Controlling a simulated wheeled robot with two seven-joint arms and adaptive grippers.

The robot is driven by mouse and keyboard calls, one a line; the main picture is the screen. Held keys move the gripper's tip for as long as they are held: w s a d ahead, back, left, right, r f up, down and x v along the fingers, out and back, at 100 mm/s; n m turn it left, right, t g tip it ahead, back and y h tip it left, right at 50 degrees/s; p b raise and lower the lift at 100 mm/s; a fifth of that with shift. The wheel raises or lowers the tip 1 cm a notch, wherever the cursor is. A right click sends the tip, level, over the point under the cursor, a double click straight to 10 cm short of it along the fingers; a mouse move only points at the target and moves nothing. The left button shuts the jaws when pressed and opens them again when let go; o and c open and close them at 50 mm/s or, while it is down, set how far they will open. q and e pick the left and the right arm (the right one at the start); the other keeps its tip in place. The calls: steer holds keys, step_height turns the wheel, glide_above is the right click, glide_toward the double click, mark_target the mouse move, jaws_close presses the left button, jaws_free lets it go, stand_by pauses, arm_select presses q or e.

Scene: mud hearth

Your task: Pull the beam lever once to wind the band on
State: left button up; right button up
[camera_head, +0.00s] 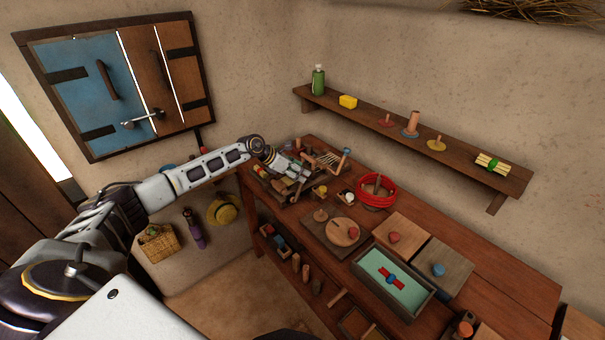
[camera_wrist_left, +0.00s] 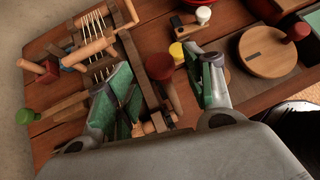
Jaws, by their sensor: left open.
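The small wooden band loom (camera_head: 325,159) stands at the far left end of the bench. Its pale threads and rollers show in the left wrist view (camera_wrist_left: 97,50). My left gripper (camera_head: 291,168) is over the loom's near side. In the left wrist view my open left gripper (camera_wrist_left: 160,70) has its green-lined fingers spread, with a red-topped tapered peg (camera_wrist_left: 162,70) and a dark wooden bar between them. I see no firm grip on either. A green-knobbed handle (camera_wrist_left: 50,110) lies left of the fingers. I cannot tell which handle is the beam lever. My right gripper is not in view.
A red coil (camera_head: 377,190), a board with a round wooden disc (camera_head: 342,232) and a green-lined tray (camera_head: 396,281) stand farther right on the bench. A wall shelf (camera_head: 420,139) runs above the back. A shuttered window (camera_head: 118,84) is at the left.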

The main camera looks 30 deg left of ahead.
arm_select(q)
steer(key=v, duration=0.8)
steer(key=shift+r, duration=0.1)
stand_by(0.7)
